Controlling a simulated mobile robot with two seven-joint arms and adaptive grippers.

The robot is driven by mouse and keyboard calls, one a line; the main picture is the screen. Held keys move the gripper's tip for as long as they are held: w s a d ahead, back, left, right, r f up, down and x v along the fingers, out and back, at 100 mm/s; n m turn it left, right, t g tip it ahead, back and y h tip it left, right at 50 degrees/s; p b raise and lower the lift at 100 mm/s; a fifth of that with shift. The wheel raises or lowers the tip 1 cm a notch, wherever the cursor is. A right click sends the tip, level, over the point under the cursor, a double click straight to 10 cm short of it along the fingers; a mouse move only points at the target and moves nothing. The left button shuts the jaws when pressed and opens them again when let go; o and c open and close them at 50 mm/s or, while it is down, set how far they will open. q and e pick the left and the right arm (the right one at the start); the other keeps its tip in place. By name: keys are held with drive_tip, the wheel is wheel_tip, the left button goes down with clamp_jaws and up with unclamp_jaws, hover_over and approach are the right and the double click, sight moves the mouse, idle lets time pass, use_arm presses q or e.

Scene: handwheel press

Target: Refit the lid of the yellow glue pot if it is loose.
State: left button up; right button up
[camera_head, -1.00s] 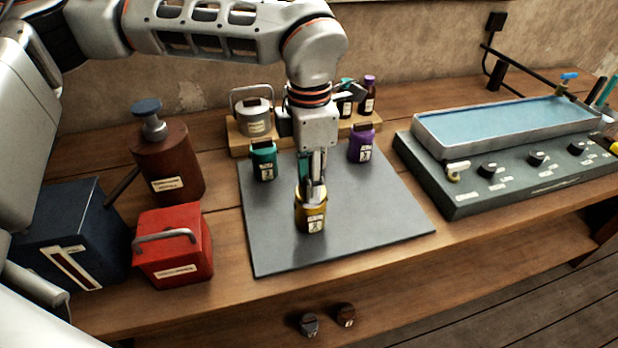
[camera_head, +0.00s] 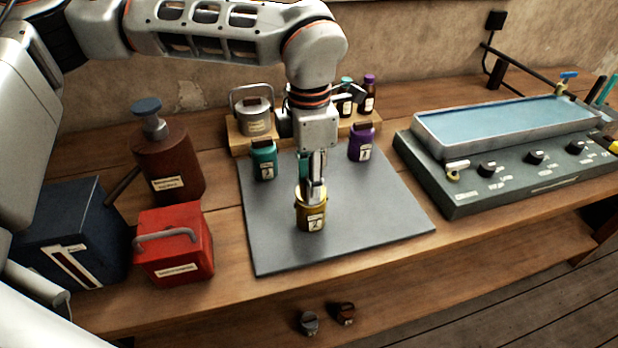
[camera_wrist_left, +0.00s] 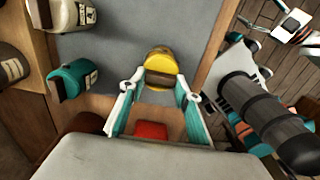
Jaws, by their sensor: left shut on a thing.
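The yellow glue pot (camera_head: 311,214) stands upright on the grey mat, its label facing me. My left gripper (camera_head: 313,192) points down at its top and is shut on the lid's handle. In the left wrist view the yellow lid (camera_wrist_left: 163,58) has a dark bar handle (camera_wrist_left: 160,79) between the fingertips of my left gripper (camera_wrist_left: 161,84). The fingers hide part of the lid's edge in the head view. I cannot tell whether the lid sits flush. Parts at the upper right of the wrist view may be my right gripper (camera_wrist_left: 291,24); its jaws are unclear.
A teal pot (camera_head: 263,161) and a purple pot (camera_head: 361,143) stand at the back of the grey mat (camera_head: 370,218). A red box (camera_head: 176,246) and a brown pump bottle (camera_head: 168,165) stand left. A control panel with a water tray (camera_head: 510,126) is right. The mat's front is clear.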

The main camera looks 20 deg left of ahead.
idle(0.3)
use_arm(q)
drive_tip(key=o, duration=1.1)
drive_tip(key=shift+c, duration=0.2)
drive_tip(key=shift+o, duration=0.4)
drive_tip(key=o, duration=0.4)
drive_tip(key=shift+r, duration=0.15)
drive_tip(key=shift+r+p, duration=2.35)
drive_tip(key=shift+r, duration=1.05)
